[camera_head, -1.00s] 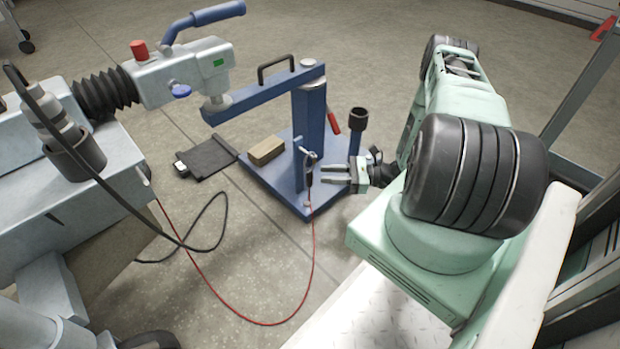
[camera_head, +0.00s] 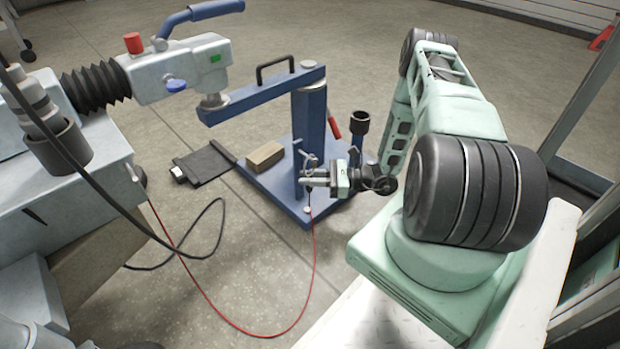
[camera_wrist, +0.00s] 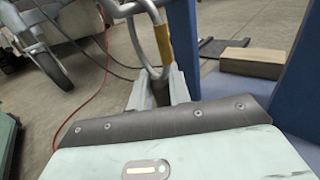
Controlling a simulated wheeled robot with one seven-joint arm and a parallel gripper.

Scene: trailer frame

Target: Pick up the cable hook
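The cable hook (camera_wrist: 140,12) shows in the wrist view as a bent metal loop with a yellow band, its lower end reaching down between my fingertips. In the head view the hook (camera_head: 310,161) is small, at the blue post of the stand, with a red cable (camera_head: 314,245) hanging below it. My gripper (camera_head: 308,179) is at the hook's lower body, coming from the right. In the wrist view my two grey fingers (camera_wrist: 160,88) stand either side of a dark part below the loop. Whether they press on it cannot be told.
The blue stand base (camera_head: 292,206) bears a tan block (camera_head: 265,156), a tall column (camera_head: 308,118) and a black cup (camera_head: 359,122). A grey machine (camera_head: 60,220) with a black cable stands at left. A dark flat plate (camera_head: 207,164) lies on the floor.

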